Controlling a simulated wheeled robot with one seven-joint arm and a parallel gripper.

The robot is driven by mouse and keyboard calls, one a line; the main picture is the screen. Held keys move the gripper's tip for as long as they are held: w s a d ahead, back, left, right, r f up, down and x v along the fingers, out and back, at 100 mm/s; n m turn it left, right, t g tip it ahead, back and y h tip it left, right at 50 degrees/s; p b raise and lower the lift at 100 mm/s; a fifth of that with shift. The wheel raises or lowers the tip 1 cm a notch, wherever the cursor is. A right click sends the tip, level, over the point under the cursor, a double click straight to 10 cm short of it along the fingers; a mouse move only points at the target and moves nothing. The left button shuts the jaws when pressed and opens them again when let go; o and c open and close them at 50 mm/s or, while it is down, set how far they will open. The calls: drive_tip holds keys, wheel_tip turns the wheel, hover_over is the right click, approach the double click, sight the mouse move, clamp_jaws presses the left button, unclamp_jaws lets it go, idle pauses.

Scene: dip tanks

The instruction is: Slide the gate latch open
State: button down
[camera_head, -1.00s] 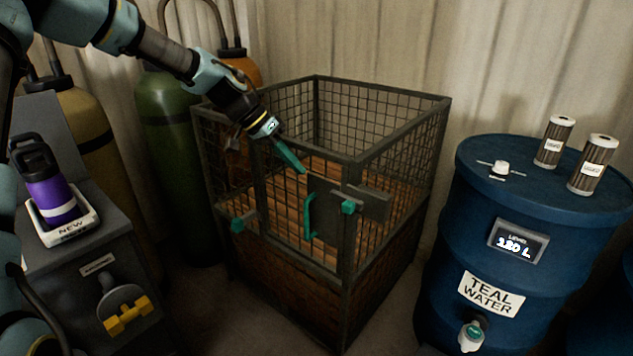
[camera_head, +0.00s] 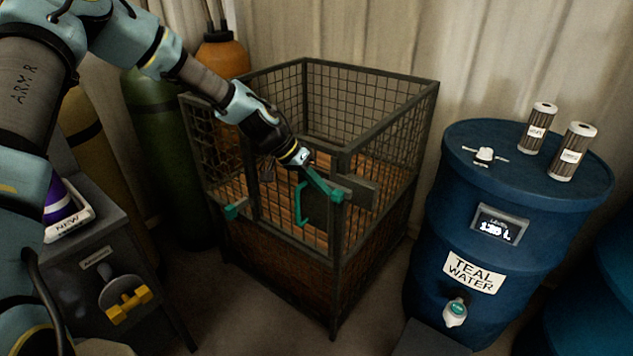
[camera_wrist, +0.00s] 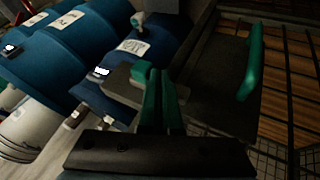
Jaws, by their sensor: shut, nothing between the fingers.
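The cage gate has a dark latch plate (camera_head: 362,191) at its front right corner post, with a teal latch knob (camera_head: 338,196) on it. The knob also shows in the wrist view (camera_wrist: 140,73), by the plate's edge (camera_wrist: 118,92). A teal gate handle (camera_head: 299,206) stands to the left of the latch, and it is on the right in the wrist view (camera_wrist: 252,62). My gripper (camera_head: 324,185) has its teal fingers together and empty. Their tips are right at the knob; I cannot tell whether they touch it. The fingers hide part of the latch in the wrist view (camera_wrist: 161,100).
The wire cage (camera_head: 345,155) stands in the middle, open on top. A blue teal-water drum (camera_head: 440,220) with two filter cartridges on it is at the right. A grey cabinet (camera_head: 85,265) is at the left. Gas cylinders (camera_head: 165,150) stand behind.

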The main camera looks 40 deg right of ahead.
sight(340, 196)
drive_tip(key=shift+s, duration=0.1)
drive_tip(key=shift+s+d+b, duration=0.2)
drive_tip(key=shift+s, duration=0.5)
drive_tip(key=shift+s+d+b, duration=0.15)
drive_tip(key=shift+s+d, duration=0.05)
drive_tip(key=shift+s, duration=0.55)
drive_tip(key=shift+s+d+b, duration=0.2)
drive_tip(key=shift+s, duration=0.5)
